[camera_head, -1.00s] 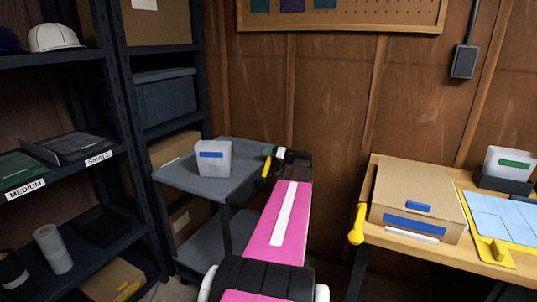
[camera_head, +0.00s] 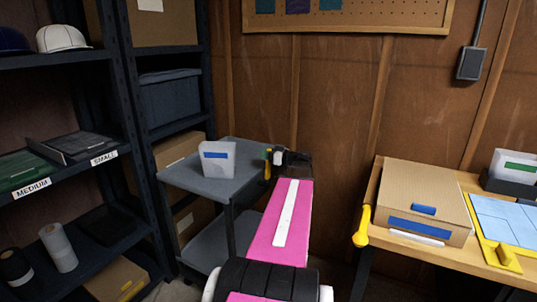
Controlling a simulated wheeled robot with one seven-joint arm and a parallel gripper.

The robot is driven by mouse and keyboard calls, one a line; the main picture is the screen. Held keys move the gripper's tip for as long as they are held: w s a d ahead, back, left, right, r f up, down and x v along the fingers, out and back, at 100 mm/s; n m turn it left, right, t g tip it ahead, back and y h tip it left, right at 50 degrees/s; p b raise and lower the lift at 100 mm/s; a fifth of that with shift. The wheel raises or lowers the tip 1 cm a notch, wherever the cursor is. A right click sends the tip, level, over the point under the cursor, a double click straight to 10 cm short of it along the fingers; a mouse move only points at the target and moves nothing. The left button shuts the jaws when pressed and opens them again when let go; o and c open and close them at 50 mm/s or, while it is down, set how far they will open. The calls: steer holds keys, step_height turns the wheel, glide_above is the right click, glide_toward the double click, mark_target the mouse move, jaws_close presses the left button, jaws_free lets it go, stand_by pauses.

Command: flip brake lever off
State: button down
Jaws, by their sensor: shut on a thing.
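A grey cart (camera_head: 184,177) stands left of centre. At its right edge is a small upright yellow lever (camera_head: 268,170) with a green part by its top; I take it for the brake lever. My gripper (camera_head: 275,157), at the far end of my pink arm, is at the lever and shut on it. The black wrist beside it hides part of the cart's corner, and the fingertips are too small to see clearly.
A white bin (camera_head: 217,160) with a blue label stands on the cart. A dark shelf rack (camera_head: 128,120) is at left. At right, a wooden table (camera_head: 375,185) bears a cardboard box (camera_head: 425,195); a yellow handle (camera_head: 362,228) sticks out at its left edge.

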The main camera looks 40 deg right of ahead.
steer(key=shift+s+a+n, duration=0.4)
steer(key=shift+a+n, duration=0.3)
steer(key=shift+a, duration=0.05)
steer(key=c, duration=0.9)
jaws_free()
steer(key=v, duration=1.1)
